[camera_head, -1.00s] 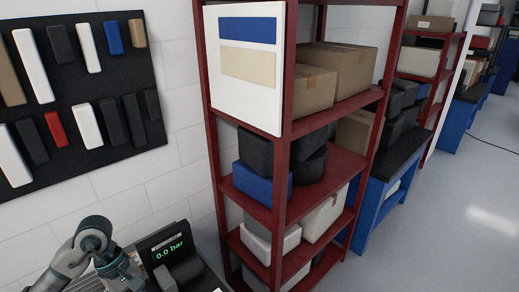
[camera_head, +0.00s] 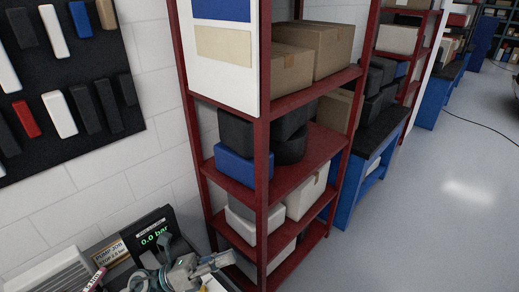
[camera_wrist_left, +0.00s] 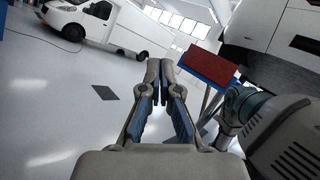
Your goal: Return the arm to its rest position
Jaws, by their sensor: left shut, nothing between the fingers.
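My left gripper (camera_head: 215,264) shows low in the head view, in front of the bench at the bottom left. Part of my arm shows beside it. In the left wrist view the two fingers (camera_wrist_left: 160,72) are closed together with nothing between them. They point out over open floor, apart from any object. My right gripper is not in view.
A pump display (camera_head: 154,238) reading 0.0 bar stands on the bench behind my gripper. A red shelf rack (camera_head: 262,160) with boxes stands close to its right. A white van (camera_wrist_left: 95,28) and a red-topped blue stand (camera_wrist_left: 212,66) show in the wrist view.

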